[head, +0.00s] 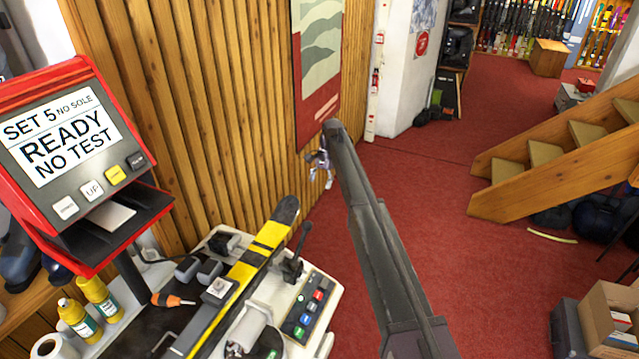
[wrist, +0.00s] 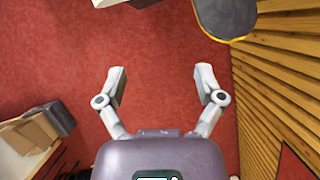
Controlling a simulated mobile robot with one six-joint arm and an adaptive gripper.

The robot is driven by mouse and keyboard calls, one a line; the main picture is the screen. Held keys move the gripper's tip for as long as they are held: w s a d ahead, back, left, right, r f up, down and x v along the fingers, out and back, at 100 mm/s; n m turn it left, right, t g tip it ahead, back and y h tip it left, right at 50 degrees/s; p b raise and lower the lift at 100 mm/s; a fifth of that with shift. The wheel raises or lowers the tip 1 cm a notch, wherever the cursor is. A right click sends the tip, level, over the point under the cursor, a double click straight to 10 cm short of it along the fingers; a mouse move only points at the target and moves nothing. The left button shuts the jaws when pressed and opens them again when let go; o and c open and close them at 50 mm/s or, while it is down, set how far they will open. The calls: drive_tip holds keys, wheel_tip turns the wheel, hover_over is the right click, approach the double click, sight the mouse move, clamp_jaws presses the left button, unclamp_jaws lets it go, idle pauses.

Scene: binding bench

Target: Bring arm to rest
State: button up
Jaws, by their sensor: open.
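My gripper (head: 320,168) is at the end of my raised arm in the head view, in front of the wood-slat wall and beyond the far end of the bench. In the wrist view, my gripper (wrist: 161,90) has its two fingers spread wide apart. Nothing is between them, and only red carpet lies below. In the head view my arm runs from the lower right up to the gripper, and its base is out of the picture.
A binding machine (head: 318,288) holds a black and yellow ski (head: 262,245); its tip (wrist: 224,14) shows in the wrist view. A red display unit (head: 70,150) reads READY NO TEST. Wooden stairs (head: 560,160) and a cardboard box (head: 608,318) stand right. Red carpet between is clear.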

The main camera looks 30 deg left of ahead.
idle(0.5)
drive_tip(key=s+d+f+t, duration=0.1)
drive_tip(key=s+d, duration=0.1)
drive_tip(key=d, duration=1.8)
drive_tip(key=s+d+f+t, duration=0.1)
drive_tip(key=s+d, duration=0.1)
drive_tip(key=d, duration=1.9)
drive_tip(key=s+d, duration=0.5)
drive_tip(key=d, duration=0.4)
drive_tip(key=s+d+n+t, duration=0.1)
drive_tip(key=s+d, duration=0.5)
drive_tip(key=d, duration=0.3)
drive_tip(key=s+d+t+b, duration=0.1)
drive_tip(key=s+d, duration=0.5)
drive_tip(key=d, duration=0.3)
drive_tip(key=shift+s+d+f, duration=0.2)
drive_tip(key=shift+s+f, duration=0.05)
drive_tip(key=shift+f, duration=0.05)
